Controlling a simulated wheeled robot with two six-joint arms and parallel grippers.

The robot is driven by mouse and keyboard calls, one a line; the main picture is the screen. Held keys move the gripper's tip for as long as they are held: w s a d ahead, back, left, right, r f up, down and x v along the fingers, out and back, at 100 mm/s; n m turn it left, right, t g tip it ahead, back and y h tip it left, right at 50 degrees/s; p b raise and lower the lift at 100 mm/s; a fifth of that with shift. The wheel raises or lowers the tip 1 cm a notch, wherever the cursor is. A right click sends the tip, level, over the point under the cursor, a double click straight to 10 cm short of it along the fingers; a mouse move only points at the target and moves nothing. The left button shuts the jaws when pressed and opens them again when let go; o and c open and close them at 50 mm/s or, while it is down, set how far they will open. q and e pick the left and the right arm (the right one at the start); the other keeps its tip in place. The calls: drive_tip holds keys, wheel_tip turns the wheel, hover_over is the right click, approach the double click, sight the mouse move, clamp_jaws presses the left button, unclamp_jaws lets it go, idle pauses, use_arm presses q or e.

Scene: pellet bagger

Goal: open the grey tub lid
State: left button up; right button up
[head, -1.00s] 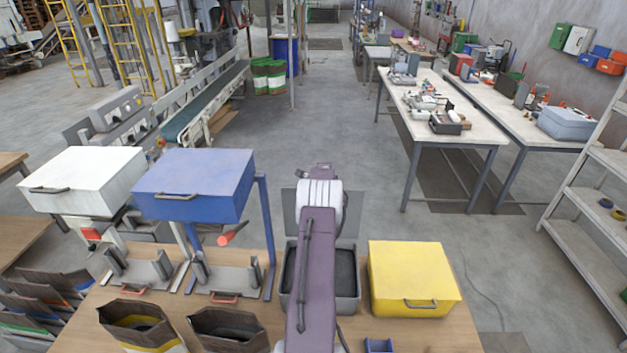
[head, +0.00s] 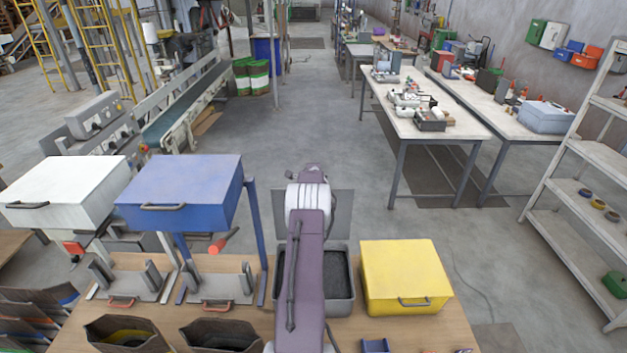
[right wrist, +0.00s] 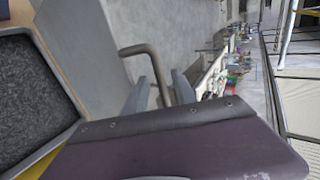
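The grey tub (head: 346,312) stands on the wooden bench, partly covered by my right arm. Dark granules show inside it. Its grey lid (head: 341,215) stands raised at the tub's far side. In the right wrist view the lid (right wrist: 85,50) is a flat grey panel with a bent brown bar handle (right wrist: 131,48). My right gripper (right wrist: 162,92) is at this handle, its two fingers apart with the bar's end between them. I see a gap, not a grip. In the head view my arm hides these fingertips. My left gripper is not in view.
A yellow lidded box (head: 405,275) stands close right of the tub. A blue box (head: 180,190) on a post and a white box (head: 62,190) stand left. Open bags (head: 128,333) are at the front left.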

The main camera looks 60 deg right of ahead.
drive_tip(key=shift+r, duration=0.1)
drive_tip(key=shift+s+b, duration=0.15)
drive_tip(key=shift+b, duration=0.2)
drive_tip(key=b+v, duration=0.5)
drive_tip(key=v, duration=0.4)
idle(0.3)
